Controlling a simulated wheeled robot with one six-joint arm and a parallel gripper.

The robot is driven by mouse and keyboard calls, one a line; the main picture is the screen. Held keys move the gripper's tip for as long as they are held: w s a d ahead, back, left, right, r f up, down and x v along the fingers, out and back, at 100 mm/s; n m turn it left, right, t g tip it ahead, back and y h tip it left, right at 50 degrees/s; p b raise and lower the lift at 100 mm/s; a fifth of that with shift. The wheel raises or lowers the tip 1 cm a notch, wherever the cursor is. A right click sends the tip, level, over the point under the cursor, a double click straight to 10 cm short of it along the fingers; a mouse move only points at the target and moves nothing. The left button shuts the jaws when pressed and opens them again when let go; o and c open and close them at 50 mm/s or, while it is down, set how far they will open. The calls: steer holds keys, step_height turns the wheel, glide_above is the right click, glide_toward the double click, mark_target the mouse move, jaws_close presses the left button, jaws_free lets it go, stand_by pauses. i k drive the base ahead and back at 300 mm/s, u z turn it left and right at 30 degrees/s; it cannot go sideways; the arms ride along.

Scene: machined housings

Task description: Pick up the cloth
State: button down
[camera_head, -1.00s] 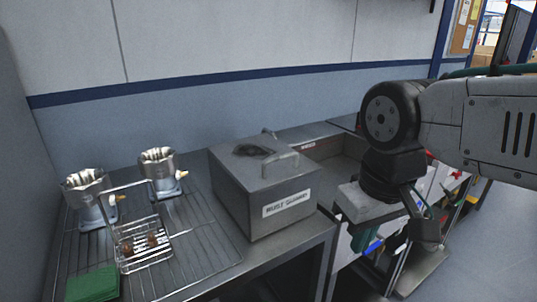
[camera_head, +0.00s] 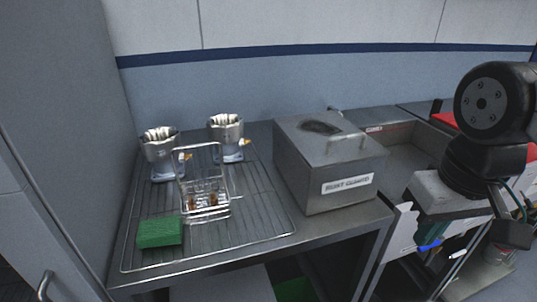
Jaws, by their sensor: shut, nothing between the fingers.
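A green folded pad that looks like the cloth (camera_head: 160,232) lies on the front left part of the wire rack. It is flat and nothing covers it. My gripper (camera_head: 511,236) is at the far right of the view, well to the right of the cloth and apart from it. It hangs beyond the metal box, is shut, and holds nothing that I can see. Its fingertips are small and partly hard to make out.
A wire basket (camera_head: 205,200) with small brown parts stands on the rack (camera_head: 262,222) behind the cloth. Two metal cups (camera_head: 159,143) stand behind. A labelled steel box (camera_head: 328,165) is between the rack and my arm. Another green item (camera_head: 295,290) shows below the table.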

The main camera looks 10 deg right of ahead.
mark_target(163, 230)
steer(key=z, duration=2.15)
steer(key=k, duration=1.2)
steer(key=u, duration=2)
steer(key=i, duration=0.5)
